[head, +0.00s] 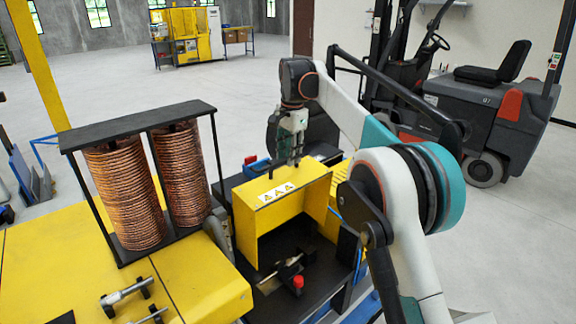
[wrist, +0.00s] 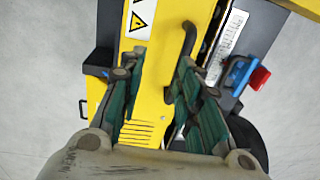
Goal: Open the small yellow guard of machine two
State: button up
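The small yellow guard (head: 282,209) stands over the dark bed of the machine, with warning stickers on its top. Its side facing the head camera is open. In the wrist view a yellow part (wrist: 150,90) with a warning sticker fills the middle, and a black handle (wrist: 184,45) is fixed on it. My gripper (head: 294,163) points down just above the far top edge of the guard. Its two fingers are spread and empty in the wrist view (wrist: 158,65). The handle is close to the right fingertip; I cannot tell whether they touch. The head view does not show the handle clearly.
Two copper tube coils (head: 122,192) stand in a black rack (head: 140,121) at the left. A tool (head: 127,294) lies on the yellow housing (head: 195,278). A blue and red part (head: 257,166) sits behind the guard. A forklift (head: 470,105) stands at the back right.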

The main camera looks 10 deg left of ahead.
notch_tip(320, 180, up, 6)
jog(key=shift+s+d, duration=0.15)
jog(key=shift+d, duration=0.05)
